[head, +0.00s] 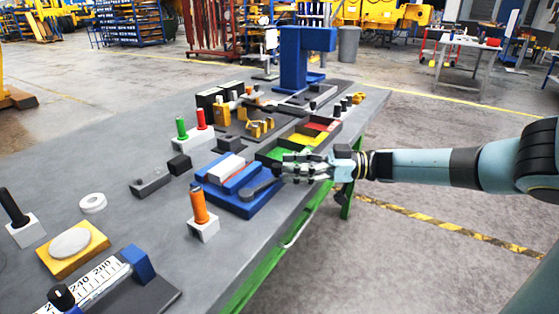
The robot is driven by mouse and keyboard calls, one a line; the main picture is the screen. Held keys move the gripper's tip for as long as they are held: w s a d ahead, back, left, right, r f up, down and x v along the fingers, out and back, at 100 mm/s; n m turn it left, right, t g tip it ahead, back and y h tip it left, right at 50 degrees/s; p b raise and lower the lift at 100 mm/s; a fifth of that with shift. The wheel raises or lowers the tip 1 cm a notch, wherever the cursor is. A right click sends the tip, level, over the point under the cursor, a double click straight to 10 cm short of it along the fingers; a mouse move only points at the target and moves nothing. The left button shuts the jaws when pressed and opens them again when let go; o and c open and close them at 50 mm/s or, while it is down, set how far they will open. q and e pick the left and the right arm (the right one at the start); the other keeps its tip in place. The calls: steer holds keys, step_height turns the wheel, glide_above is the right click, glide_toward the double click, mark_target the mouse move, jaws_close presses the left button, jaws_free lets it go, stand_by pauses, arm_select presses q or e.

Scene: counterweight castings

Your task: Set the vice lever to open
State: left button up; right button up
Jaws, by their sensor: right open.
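The vice (238,203) is a low blue block on the grey workbench, with a pale block (225,167) between its blue jaws. Its dark grey lever (258,188) lies along the right side of the top. My right gripper (283,167) comes in from the right, over the bench's right edge. It is open and its fingertips are close to the far end of the lever. The fingers partly hide that end, and I cannot tell whether they touch it. My left gripper is not in view.
An orange-handled tool in a white block (203,218) stands in front of the vice. A sorting tray with green, yellow and red sections (310,133) lies behind my gripper. A blue press (296,62) stands at the far end.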

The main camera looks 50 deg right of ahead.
steer(key=v, duration=0.8)
steer(key=shift+s+d, duration=0.15)
